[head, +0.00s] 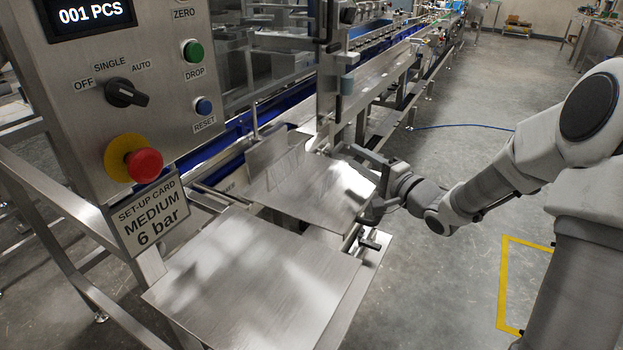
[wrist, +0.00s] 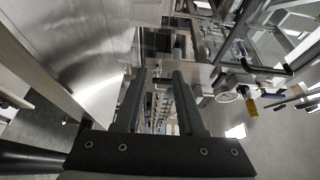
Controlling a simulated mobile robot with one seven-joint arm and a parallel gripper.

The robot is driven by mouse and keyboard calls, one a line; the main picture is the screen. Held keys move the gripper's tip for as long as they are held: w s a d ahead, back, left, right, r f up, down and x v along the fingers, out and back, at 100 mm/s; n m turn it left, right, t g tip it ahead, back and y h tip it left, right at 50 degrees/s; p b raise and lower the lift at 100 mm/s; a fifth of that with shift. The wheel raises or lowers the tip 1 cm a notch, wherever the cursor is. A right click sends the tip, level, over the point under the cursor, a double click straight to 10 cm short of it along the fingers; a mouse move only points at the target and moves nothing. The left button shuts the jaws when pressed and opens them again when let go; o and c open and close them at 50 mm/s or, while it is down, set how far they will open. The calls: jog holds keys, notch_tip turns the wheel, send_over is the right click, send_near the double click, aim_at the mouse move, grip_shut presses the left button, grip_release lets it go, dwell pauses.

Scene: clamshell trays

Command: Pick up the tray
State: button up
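I cannot make out a clamshell tray in either view. My gripper (head: 370,172) is beside the right edge of a raised metal plate (head: 312,190) in the head view, and its fingertips are partly hidden there. In the wrist view my gripper (wrist: 158,78) shows two dark fingers standing apart, with nothing held between them. A broad metal surface (wrist: 85,45) lies close to the left of the fingers.
A flat metal shelf (head: 255,285) lies in front of the raised plate. A control panel (head: 125,90) with a set-up card (head: 150,215) stands at left. The conveyor line (head: 375,75) runs to the back. Open floor (head: 480,150) is at right.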

jog(key=shift+w+a, duration=0.15)
jog(key=shift+w, duration=0.1)
grip_shut()
jog(key=shift+r, duration=0.15)
dwell(0.4)
